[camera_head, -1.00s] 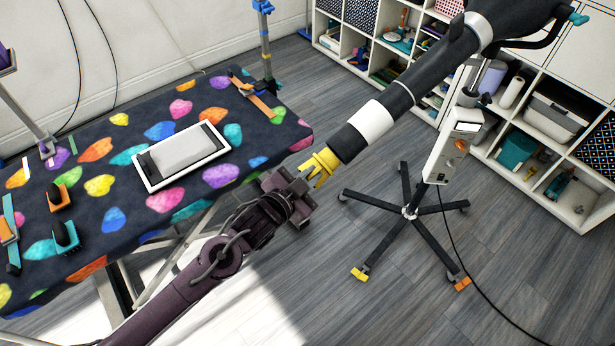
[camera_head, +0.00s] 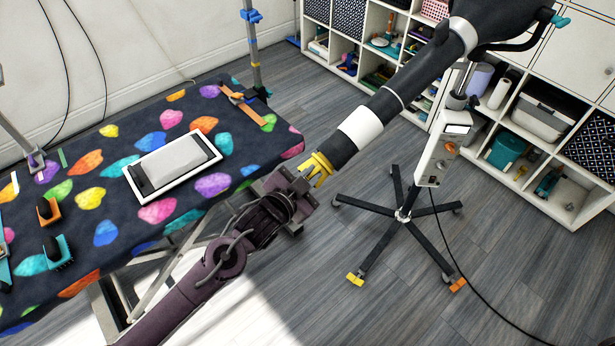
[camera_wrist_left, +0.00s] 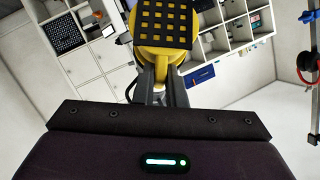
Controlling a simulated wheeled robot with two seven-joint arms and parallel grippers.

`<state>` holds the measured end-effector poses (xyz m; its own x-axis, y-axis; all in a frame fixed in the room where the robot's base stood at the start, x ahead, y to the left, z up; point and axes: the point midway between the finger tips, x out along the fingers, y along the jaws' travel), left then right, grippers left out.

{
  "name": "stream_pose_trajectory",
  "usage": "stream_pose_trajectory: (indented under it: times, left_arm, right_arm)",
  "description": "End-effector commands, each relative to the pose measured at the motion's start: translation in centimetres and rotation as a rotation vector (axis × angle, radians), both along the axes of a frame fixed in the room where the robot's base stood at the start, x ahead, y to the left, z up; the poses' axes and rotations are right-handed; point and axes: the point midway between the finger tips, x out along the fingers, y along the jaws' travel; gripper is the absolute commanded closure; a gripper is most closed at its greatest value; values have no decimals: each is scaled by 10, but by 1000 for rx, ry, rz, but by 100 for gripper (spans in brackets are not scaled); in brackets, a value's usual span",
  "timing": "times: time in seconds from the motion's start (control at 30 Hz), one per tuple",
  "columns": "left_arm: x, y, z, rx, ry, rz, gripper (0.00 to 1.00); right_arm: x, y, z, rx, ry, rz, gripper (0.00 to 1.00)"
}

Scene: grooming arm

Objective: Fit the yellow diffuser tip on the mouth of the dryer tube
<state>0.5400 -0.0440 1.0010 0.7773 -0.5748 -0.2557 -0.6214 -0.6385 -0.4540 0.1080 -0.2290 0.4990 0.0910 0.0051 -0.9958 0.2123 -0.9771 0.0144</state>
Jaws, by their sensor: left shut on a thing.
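The yellow diffuser tip (camera_head: 319,161) is at the lower end of the dryer tube (camera_head: 362,128), a black tube with a white band that slopes down from the upper right. The tip looks in line with the tube's mouth. How far it is seated cannot be told. My left gripper (camera_head: 308,180) is shut on the tip from the lower left. In the left wrist view, the yellow tip (camera_wrist_left: 160,56) with a black grid face stands between the finger ends (camera_wrist_left: 161,84). The tube's mouth cannot be made out there. My right gripper is not in view.
A grooming table (camera_head: 115,232) with a colourful spotted top is at left, holding a white-framed tray (camera_head: 215,155) and brushes (camera_head: 57,250). The dryer's wheeled stand (camera_head: 403,215) is at right. Shelves (camera_head: 545,180) line the back. Grey floor lies open between.

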Motion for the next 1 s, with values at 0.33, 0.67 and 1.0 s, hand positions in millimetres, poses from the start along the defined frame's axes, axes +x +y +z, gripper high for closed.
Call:
stream_pose_trajectory:
  times: [0.33,0.67,1.0]
  left_arm:
    - [3,-5,3,-1,-1,0,100]
    - [3,-6,4,-1,-1,-1,78]
    - [3,-5,3,0,1,-1,64]
  right_arm:
    - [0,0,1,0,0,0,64]
    - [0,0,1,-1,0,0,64]
    - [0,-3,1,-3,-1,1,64]
